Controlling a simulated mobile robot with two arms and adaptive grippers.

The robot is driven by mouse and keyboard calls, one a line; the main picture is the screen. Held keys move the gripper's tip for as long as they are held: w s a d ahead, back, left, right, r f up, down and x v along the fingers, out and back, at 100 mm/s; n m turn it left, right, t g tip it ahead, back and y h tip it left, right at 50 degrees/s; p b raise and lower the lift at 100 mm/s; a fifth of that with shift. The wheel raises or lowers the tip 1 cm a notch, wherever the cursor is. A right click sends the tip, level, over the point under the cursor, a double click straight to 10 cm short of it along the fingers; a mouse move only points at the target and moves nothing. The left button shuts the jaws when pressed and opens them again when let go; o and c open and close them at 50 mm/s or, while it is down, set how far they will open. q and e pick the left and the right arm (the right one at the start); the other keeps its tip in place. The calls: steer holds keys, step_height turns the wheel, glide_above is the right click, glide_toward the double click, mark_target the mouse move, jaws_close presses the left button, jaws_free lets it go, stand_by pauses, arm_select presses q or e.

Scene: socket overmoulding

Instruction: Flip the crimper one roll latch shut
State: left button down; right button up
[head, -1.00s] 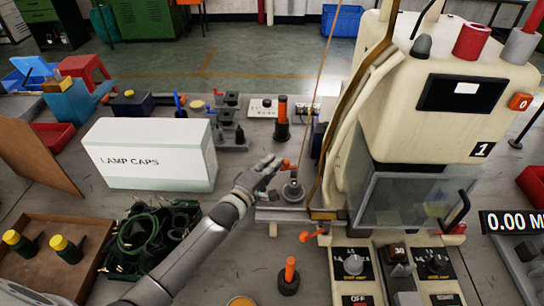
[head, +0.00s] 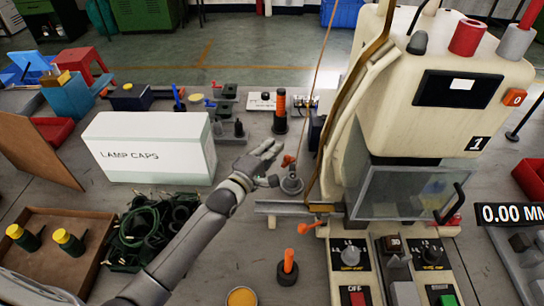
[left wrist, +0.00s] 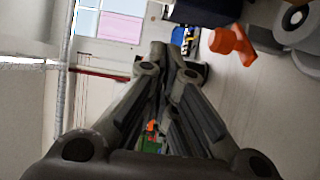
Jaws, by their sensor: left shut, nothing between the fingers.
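Crimper one (head: 445,50) is the cream machine marked "1" at the right of the head view, with a clear guard (head: 405,192) over its front. An orange latch-like tab (head: 288,160) stands at its left side, above a round grey base (head: 291,184). An orange piece also shows at the upper right of the left wrist view (left wrist: 232,45). My left gripper (head: 273,158) is shut and empty, just left of the orange tab. Contact between them cannot be told. Whether the latch is open or shut is unclear. My right gripper is not in view.
An orange-handled lever (head: 306,228) sticks out below the machine's metal ledge (head: 290,208). An orange-topped post (head: 288,268) stands in front. The lamp caps box (head: 150,148) and a heap of green cables (head: 150,235) lie left of my arm.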

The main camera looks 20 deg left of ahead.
arm_select(q)
step_height(320, 180, up, 5)
steer(key=shift+r, duration=0.2)
steer(key=shift+a, duration=0.1)
